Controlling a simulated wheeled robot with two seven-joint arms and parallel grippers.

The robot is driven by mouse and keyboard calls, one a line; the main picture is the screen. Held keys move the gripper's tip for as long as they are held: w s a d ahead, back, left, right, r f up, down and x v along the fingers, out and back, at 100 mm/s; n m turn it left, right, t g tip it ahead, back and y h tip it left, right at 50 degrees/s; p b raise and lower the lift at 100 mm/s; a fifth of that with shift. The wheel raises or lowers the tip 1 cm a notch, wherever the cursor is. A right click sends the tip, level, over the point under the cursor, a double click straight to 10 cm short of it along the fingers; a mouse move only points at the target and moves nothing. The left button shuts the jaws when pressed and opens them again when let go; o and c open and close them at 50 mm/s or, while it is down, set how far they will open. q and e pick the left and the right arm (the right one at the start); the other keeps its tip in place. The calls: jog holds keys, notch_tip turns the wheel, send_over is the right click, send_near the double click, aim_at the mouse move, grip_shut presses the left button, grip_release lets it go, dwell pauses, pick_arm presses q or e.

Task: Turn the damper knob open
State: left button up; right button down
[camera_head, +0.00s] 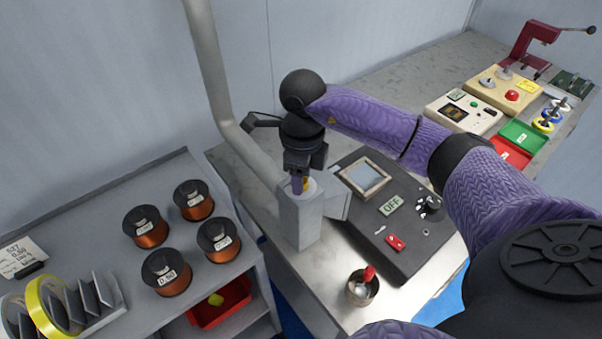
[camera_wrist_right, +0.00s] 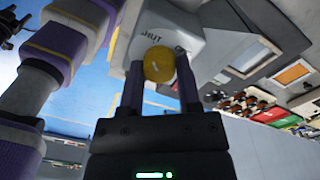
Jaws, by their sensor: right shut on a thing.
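The damper knob (camera_wrist_right: 159,65) is a round yellow knob on a grey box marked "SHUT", seen in the right wrist view. My right gripper (camera_wrist_right: 161,85) is shut on it, with one dark finger on each side. In the head view the grey damper box (camera_head: 299,222) stands at the foot of a grey pipe (camera_head: 211,75). There my right gripper (camera_head: 302,182) points down at the box top, and only a sliver of yellow knob (camera_head: 305,184) shows between the fingers. My left gripper does not show in the head view.
A dark control panel (camera_head: 400,250) with a screen and an "OFF" label sits right of the box. A cup with a red-handled tool (camera_head: 362,288) stands in front. Copper wire spools (camera_head: 166,272) stand on the left shelf. A red bin (camera_head: 222,303) is below.

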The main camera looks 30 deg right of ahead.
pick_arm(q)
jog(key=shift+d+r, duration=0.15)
pick_arm(e)
jog(key=shift+r+m, duration=0.1)
jog(key=shift+m, duration=0.2)
jog(key=shift+m+p, duration=0.5)
jog(key=shift+m, duration=0.4)
jog(key=m+p, duration=0.1)
jog(key=m, duration=0.2)
jog(key=shift+r+m, duration=0.1)
jog(key=shift+m, duration=0.3)
jog(key=m+p, duration=0.2)
jog(key=m, duration=0.2)
jog(key=m+p, duration=0.2)
jog(key=m, duration=0.2)
jog(key=shift+t, duration=0.3)
jog(key=m+p, duration=0.1)
jog(key=m, duration=0.2)
jog(key=shift+p, duration=0.3)
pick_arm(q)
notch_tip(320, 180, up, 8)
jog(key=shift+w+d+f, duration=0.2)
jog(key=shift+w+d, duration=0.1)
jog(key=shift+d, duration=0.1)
pick_arm(e)
jog(key=shift+m, duration=0.3)
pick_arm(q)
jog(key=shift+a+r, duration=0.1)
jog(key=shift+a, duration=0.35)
